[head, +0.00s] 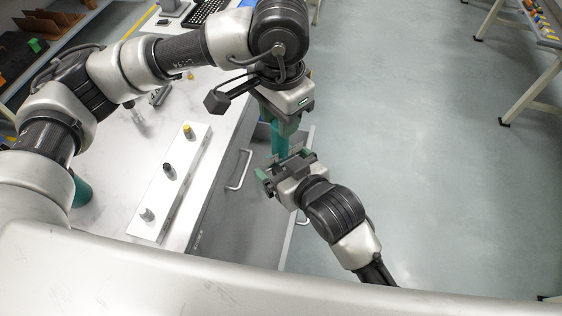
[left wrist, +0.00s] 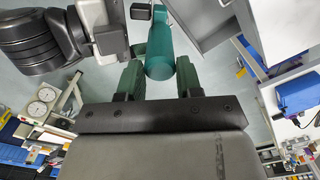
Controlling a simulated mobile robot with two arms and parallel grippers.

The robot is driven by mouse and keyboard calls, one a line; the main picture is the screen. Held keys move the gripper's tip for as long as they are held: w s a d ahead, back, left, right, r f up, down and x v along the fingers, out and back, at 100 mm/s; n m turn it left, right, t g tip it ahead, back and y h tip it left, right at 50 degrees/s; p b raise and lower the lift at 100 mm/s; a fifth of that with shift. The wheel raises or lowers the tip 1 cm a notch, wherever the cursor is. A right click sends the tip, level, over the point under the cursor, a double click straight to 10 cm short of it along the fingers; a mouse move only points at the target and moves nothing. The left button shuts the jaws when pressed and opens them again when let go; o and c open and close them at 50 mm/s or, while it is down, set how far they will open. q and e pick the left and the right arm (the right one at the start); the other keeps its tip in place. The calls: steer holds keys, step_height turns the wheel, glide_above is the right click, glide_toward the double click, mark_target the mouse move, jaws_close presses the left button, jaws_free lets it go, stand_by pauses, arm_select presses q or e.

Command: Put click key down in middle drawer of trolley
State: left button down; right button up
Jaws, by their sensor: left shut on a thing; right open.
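My left gripper (head: 283,122) is shut on a teal cylinder (head: 279,141), probably the click key, which hangs below it beside the trolley's front. In the left wrist view the teal cylinder (left wrist: 160,58) shows between the two green fingers of my left gripper (left wrist: 160,80). My right gripper (head: 283,163) is open, just below the left one, close to the cylinder's lower end; I cannot tell whether it touches. The grey trolley (head: 215,212) has a handle (head: 240,170) on its front. A drawer seems pulled out behind my grippers; its inside is mostly hidden.
A white strip (head: 157,192) with yellow, black and grey knobs lies on the white worktop (head: 120,165). Another teal object (head: 81,191) stands at the worktop's left, partly hidden by my arm. A keyboard (head: 205,12) lies at the back. The floor (head: 420,150) to the right is clear.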

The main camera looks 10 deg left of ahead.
steer(key=shift+w+a+f, duration=0.2)
steer(key=shift+w+a, duration=0.1)
steer(key=c, duration=1)
arm_select(q)
steer(key=c, duration=0.7)
jaws_free()
arm_select(e)
steer(key=shift+c, duration=0.6)
arm_select(q)
steer(key=shift+o, duration=0.2)
